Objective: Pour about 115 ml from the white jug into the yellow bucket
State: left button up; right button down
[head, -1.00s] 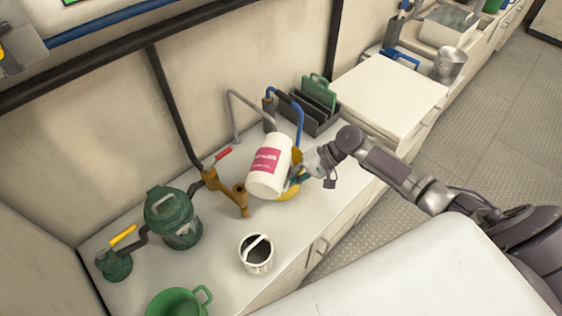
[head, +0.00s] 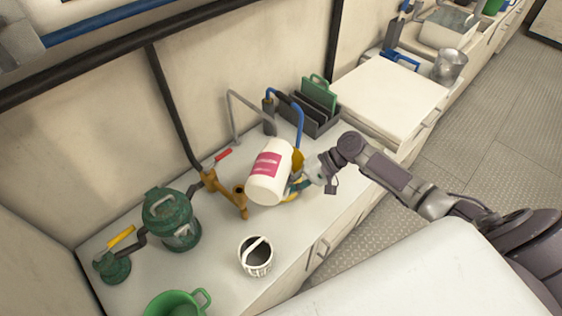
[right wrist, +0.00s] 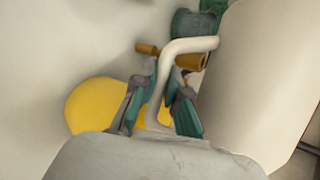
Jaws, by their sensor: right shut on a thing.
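The white jug (head: 269,172) has a pink label and is held tilted above the counter. My right gripper (head: 302,183) is shut on its handle; in the right wrist view the jug's pale handle (right wrist: 188,46) runs between the fingers (right wrist: 160,98) and its white body (right wrist: 262,75) fills the right. The yellow bucket (head: 297,159) is mostly hidden behind the jug and gripper. It also shows as a yellow shape (right wrist: 90,106) beyond the fingers in the wrist view. The jug's mouth and any flow are hidden. My left gripper is not in view.
A brass valve pipe (head: 232,195) stands just left of the jug. A small dark-filled pail (head: 256,256), a green mug (head: 178,303) and a green canister (head: 171,219) stand on the counter (head: 215,262). A dark rack (head: 312,118) is behind.

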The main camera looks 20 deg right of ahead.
jog(key=shift+s+a+r, duration=0.1)
jog(key=shift+s+r, duration=0.1)
dwell(0.4)
jog(key=shift+s+a+r+m+y, duration=0.1)
jog(key=shift+r+m+y, duration=0.15)
jog(key=shift+m+y, duration=0.05)
dwell(0.9)
jog(key=shift+f+n+h, duration=0.35)
jog(key=shift+n+h, duration=0.15)
jog(key=r+p, duration=0.2)
jog(key=r+t+p, duration=0.1)
jog(key=shift+w+d+h, duration=0.25)
jog(key=shift+w+h, duration=0.05)
jog(key=shift+h, duration=0.1)
jog(key=shift+s+a+f+n, duration=0.1)
jog(key=shift+a+f+n, duration=0.05)
jog(key=shift+f+n, duration=0.15)
jog(key=shift+s+a+r+t+h+p, duration=0.15)
jog(key=shift+r+t+h+p, duration=0.1)
jog(key=shift+t+h+p, duration=0.2)
jog(key=shift+f+n, duration=0.15)
jog(key=shift+n, duration=0.15)
